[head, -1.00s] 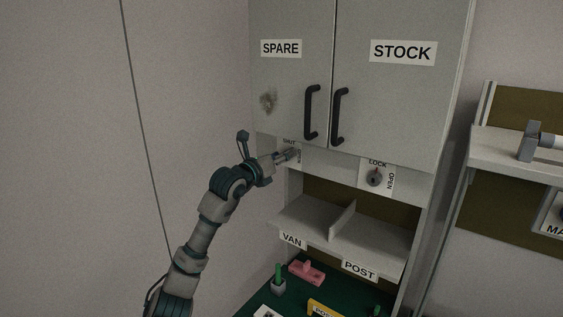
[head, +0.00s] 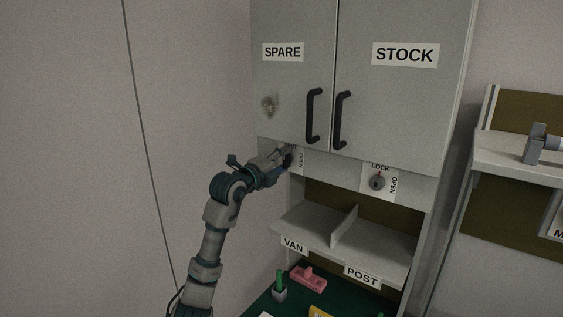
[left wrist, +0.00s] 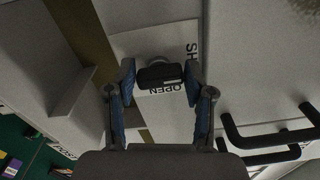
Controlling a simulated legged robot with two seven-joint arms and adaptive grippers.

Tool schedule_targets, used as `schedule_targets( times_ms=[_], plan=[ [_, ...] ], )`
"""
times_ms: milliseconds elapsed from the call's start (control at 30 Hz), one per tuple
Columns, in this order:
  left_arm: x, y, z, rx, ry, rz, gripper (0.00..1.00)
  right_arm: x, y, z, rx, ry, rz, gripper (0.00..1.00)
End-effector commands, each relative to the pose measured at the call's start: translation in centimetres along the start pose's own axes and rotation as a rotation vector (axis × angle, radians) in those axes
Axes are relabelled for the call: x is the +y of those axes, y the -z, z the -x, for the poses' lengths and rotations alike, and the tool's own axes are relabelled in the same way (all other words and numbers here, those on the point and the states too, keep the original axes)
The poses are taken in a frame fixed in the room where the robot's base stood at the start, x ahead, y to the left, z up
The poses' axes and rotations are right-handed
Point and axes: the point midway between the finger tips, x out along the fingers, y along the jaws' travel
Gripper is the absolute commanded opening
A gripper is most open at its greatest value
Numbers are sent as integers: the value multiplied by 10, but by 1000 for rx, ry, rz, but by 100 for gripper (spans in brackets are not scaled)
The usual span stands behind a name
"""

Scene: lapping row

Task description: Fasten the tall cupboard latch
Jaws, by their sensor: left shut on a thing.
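The tall cupboard (head: 370,100) has two grey doors, both closed, marked SPARE and STOCK. In the left wrist view, my left gripper (left wrist: 161,78) is shut on a dark latch handle (left wrist: 160,74), one finger on each side. My right gripper is in neither view.
A lock dial (head: 377,181) marked LOCK and OPEN sits right of the latch. Two black door handles (head: 313,116) stand out above it. A shelf (head: 300,222) marked VAN and POST is below, over a green bench (head: 262,300) with a pink item (head: 308,278).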

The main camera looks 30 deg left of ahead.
Motion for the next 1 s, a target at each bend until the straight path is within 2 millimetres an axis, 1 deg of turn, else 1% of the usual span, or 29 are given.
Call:
schedule_targets(
  times_ms=[200,400,600,1000],
  plan=[
    [2,0,-1,0,-4,135,17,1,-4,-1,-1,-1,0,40],
    [3,1,-1,1,-5,207,16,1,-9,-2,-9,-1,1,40],
    [4,1,-1,1,-7,238,15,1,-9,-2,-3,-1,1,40],
    [5,1,-1,1,-9,242,15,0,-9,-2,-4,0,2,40]
  ],
)
